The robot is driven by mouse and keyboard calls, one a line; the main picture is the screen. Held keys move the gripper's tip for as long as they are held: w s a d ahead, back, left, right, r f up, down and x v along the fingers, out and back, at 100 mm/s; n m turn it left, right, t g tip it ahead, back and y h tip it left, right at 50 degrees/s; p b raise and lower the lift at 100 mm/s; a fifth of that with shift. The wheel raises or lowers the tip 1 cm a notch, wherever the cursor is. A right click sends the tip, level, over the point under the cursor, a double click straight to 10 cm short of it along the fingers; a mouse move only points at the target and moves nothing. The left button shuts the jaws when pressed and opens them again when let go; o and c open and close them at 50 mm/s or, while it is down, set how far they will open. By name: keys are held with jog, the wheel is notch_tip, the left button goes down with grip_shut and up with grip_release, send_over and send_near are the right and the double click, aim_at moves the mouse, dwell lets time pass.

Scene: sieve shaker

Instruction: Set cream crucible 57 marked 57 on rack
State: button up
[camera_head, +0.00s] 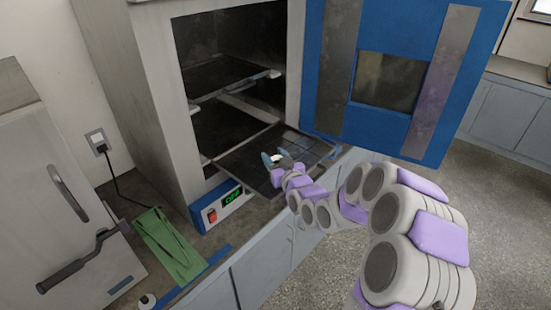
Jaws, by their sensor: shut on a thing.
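An oven (160,100) stands on the counter with its blue door (310,95) swung open to the right. A dark rack (237,165) is pulled part way out at the bottom of the oven opening. My gripper (274,159) is over the rack, with a small cream thing (278,160), seemingly the crucible, between its fingers. The marking 57 cannot be read at this size. I cannot tell whether the crucible touches the rack or is held just above it.
Another shelf (225,75) sits higher inside the oven. A green cloth (168,245) lies on the counter in front, left of a blue control panel (222,207) with a lit display. A grey cabinet with a handle (55,190) stands at the left. Floor is open at the right.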

jog(key=shift+a+f, duration=0.15)
jog(key=shift+a, duration=0.35)
jog(key=o, duration=0.8)
jog(key=shift+a, duration=0.1)
jog(key=shift+c, duration=0.2)
jog(key=o, duration=0.3)
jog(key=shift+d, duration=0.65)
